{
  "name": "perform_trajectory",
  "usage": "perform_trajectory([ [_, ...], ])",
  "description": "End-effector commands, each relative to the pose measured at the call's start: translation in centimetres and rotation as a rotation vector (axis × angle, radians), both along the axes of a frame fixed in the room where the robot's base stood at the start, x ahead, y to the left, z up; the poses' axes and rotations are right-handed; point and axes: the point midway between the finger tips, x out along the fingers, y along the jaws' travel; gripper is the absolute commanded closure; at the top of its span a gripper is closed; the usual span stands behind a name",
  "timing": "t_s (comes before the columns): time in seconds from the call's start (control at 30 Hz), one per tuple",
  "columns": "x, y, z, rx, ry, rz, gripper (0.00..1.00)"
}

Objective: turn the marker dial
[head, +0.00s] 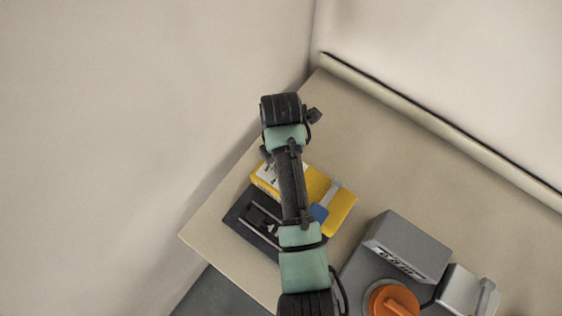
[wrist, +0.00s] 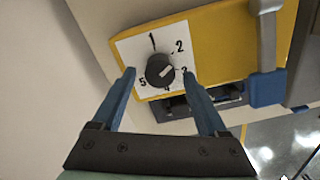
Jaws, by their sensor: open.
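The marker dial (wrist: 160,70) is a round black knob on a white panel (wrist: 128,46) numbered 1 to 5, in the wrist view. Its pale mark points right, roughly between 2 and 3. The panel is on a yellow machine (wrist: 220,40), which also shows in the head view (head: 342,208). My gripper (wrist: 160,74) is open, its blue fingers left and right of the dial in the picture. I see gaps between fingers and knob; how far the tips are from the panel I cannot tell. In the head view my arm hides most of the dial panel.
A blue-ended lever (wrist: 267,60) is on the machine's right. A black tray (head: 243,218) lies beside the machine. A grey device (head: 405,245) with an orange knob (head: 392,300) stands at the lower right. Walls border the table (head: 370,150); its back area is clear.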

Motion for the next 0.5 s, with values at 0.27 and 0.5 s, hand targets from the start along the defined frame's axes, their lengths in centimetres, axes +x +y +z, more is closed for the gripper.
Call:
perform_trajectory([
  [0.27, -0.01, -0.02, -1.08, 0.0, -0.001, -0.001, 0.24],
  [0.5, 0.0, -0.01, -1.05, 0.0, -0.001, -0.001, 0.4],
])
